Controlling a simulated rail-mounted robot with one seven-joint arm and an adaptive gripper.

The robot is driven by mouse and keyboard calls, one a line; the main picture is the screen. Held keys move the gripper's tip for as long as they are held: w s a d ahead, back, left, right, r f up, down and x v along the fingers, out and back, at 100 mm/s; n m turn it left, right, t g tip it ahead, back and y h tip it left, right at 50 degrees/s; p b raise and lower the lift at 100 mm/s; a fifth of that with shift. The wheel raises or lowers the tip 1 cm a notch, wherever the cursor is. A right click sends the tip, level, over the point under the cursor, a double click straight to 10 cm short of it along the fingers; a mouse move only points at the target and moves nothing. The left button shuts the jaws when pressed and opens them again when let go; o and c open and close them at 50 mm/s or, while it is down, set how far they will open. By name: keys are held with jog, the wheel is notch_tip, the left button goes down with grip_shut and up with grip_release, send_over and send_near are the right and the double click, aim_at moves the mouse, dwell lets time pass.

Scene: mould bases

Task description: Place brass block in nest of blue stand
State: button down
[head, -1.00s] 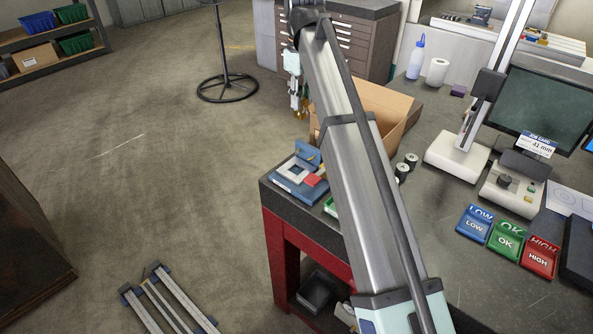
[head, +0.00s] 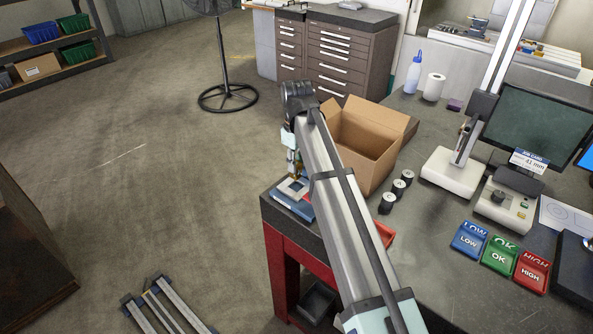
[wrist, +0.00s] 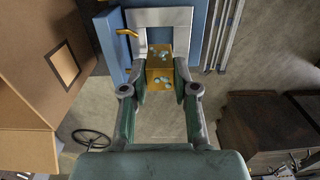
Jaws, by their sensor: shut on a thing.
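My gripper (wrist: 163,84) is shut on the brass block (wrist: 159,72), a gold cube with pale spots on its faces. The blue stand (wrist: 197,38) lies beyond the block at the top of the wrist view, with a pale squared frame, the nest (wrist: 160,17), on it. The block overlaps the open lower side of this frame in the picture; I cannot tell its height or whether it touches. In the head view, the blue stand (head: 304,209) sits at the bench's left corner. My gripper (head: 291,166) is just above it, partly hidden by my arm.
An open cardboard box (head: 365,150) stands close behind the stand, also at left in the wrist view (wrist: 40,60). Several dark cylinders (head: 398,187) stand right of my arm. A red tray (head: 384,234) is partly behind my arm. Open floor lies left of the bench.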

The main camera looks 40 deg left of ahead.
aim_at(297, 173)
jog(key=shift+f+p, duration=0.6)
jog(key=shift+f, duration=1.6)
jog(key=shift+f, duration=0.15)
jog(key=c, duration=0.9)
grip_release()
notch_tip(297, 173, up, 12)
jog(key=b, duration=0.3)
